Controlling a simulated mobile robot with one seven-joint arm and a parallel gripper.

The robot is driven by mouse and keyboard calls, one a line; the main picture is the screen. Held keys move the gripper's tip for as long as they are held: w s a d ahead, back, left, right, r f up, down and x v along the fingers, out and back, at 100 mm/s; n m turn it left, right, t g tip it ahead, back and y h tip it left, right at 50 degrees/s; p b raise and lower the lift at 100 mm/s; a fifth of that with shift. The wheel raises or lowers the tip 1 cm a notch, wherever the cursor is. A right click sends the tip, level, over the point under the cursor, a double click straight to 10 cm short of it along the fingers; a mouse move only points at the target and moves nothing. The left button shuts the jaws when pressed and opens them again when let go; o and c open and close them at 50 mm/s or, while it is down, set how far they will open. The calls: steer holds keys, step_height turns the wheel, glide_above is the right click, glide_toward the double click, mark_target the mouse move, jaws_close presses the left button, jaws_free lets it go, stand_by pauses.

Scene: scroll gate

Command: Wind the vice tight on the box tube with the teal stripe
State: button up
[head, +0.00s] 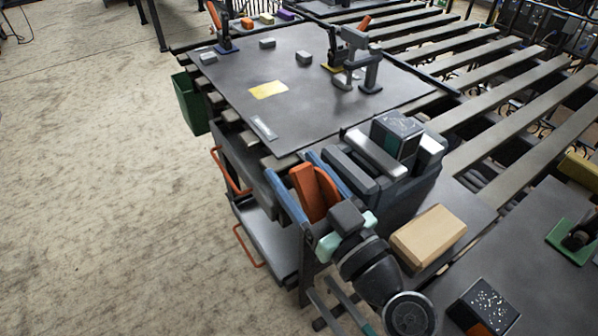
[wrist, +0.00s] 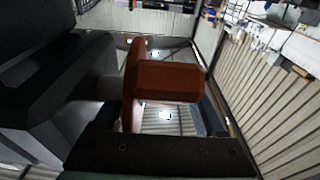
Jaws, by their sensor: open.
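The vice (head: 400,195) is a dark grey block with pale jaw plates at the edge of the bench. The box tube (head: 397,133), dark with a speckled top and a teal mark low on its side, stands between the jaws. I cannot tell whether both jaws touch it. The vice's orange handle, a disc with a block-shaped grip (head: 303,192), faces my arm and also shows in the wrist view (wrist: 170,82). My gripper (head: 291,165) is open, its long blue-grey fingers on either side of the orange handle. Contact between fingers and handle is not clear.
A wooden block (head: 428,237) lies right of my gripper. A second box tube (head: 484,305) with an orange stripe stands at lower right. The grey bench plate (head: 325,100) behind holds clamps and a yellow patch. Open floor lies to the left.

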step_height(320, 180, up, 10)
steer(key=shift+r+p, duration=0.1)
steer(key=shift+p, duration=0.85)
